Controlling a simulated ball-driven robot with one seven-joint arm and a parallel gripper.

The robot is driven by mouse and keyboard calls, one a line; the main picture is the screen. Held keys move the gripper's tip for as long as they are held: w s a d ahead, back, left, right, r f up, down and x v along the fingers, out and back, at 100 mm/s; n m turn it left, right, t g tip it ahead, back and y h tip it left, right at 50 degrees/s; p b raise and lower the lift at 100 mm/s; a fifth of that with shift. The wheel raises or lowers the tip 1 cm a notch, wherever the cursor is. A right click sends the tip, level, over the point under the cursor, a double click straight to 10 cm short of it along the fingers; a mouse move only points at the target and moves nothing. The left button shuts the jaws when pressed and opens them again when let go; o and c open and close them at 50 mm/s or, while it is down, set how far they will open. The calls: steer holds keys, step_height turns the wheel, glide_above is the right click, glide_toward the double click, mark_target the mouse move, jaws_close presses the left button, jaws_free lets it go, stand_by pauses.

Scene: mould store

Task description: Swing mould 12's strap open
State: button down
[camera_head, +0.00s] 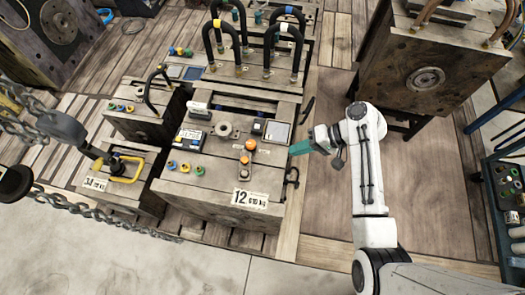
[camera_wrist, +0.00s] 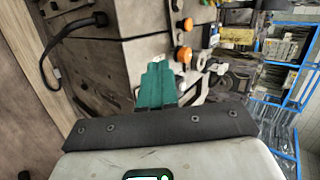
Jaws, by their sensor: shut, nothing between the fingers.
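Mould 12 (camera_head: 221,205) is a worn grey steel block lying on the wooden floor, with a white label (camera_head: 250,200) reading 12 and 610 kg on its near face. A short strap (camera_head: 244,171) with two orange knobs (camera_head: 250,145) sits on its top near the right side; its exact ends are too small to tell. The orange knobs also show in the wrist view (camera_wrist: 184,54), just beyond and right of the fingertips. My gripper (camera_head: 292,148), with teal fingers, is shut and empty at the mould's right edge, apart from the strap. Its fingers show in the wrist view (camera_wrist: 158,80).
Mould 34 (camera_head: 117,190) stands close on the left, with a yellow shackle (camera_head: 122,172) and heavy chain. Black hoses (camera_head: 285,45) arch behind mould 12. Another mould on a stand (camera_head: 425,75) is at back right. Bare wooden floor (camera_head: 430,190) lies right of mould 12.

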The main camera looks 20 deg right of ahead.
mark_target(251, 161)
steer(key=shift+s+r+h+p, duration=0.15)
steer(key=shift+r+h+p, duration=0.35)
steer(key=shift+p, duration=0.1)
steer(key=shift+f, duration=0.15)
steer(key=b+x, duration=0.1)
steer(key=x, duration=0.8)
steer(key=shift+a+f, duration=0.2)
steer(key=w+a, duration=0.1)
steer(key=a, duration=0.2)
steer(key=shift+w, duration=0.35)
steer(key=shift+w+a+f, duration=0.1)
steer(key=shift+w+a, duration=0.15)
steer(key=shift+a, duration=0.2)
steer(key=shift+w, duration=0.1)
